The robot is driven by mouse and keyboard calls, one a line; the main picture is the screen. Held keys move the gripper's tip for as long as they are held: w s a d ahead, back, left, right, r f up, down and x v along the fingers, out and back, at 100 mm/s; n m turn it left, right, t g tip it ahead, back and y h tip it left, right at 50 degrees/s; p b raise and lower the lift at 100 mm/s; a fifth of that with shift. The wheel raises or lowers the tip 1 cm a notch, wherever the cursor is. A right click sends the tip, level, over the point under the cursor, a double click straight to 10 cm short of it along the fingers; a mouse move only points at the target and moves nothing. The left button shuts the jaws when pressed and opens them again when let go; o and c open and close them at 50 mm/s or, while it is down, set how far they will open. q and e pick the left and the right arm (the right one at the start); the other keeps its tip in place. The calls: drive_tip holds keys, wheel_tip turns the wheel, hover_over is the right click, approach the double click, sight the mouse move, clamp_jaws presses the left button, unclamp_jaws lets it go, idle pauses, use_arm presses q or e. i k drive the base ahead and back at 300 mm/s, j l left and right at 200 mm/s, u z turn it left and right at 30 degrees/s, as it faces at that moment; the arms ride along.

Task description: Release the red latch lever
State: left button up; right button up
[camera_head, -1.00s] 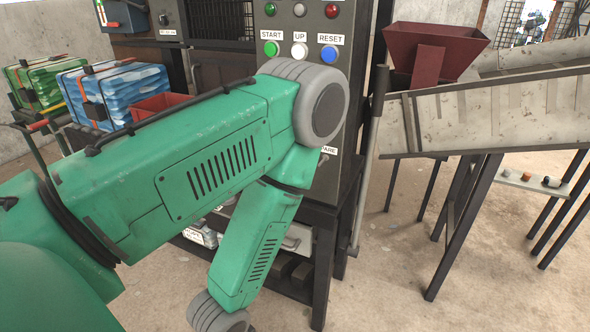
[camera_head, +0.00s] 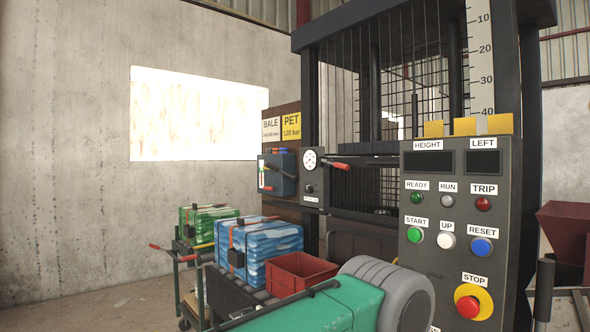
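A short lever with a red grip (camera_head: 336,164) sticks out sideways at the gauge box (camera_head: 314,181) on the front of the baling press. I cannot tell whether it is the latch lever or how it is set.
The control panel (camera_head: 461,203) with a red STOP button (camera_head: 468,306) stands at right. A red bin (camera_head: 301,271), a blue bale (camera_head: 260,248) and a green bale (camera_head: 207,222) are left of it. A cart handle (camera_head: 190,257) has red grips. Bare wall fills the far left.

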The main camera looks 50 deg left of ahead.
sight(329, 162)
drive_tip(key=u, duration=1.45)
drive_tip(key=z, duration=0.3)
drive_tip(key=i+j+z, duration=0.15)
drive_tip(key=j+z, duration=0.3)
drive_tip(key=i+j+z, duration=0.15)
drive_tip(key=j+z, duration=0.6)
drive_tip(key=z, duration=0.15)
drive_tip(key=j+z, duration=0.2)
drive_tip(key=j, duration=1.6)
drive_tip(key=k, duration=0.05)
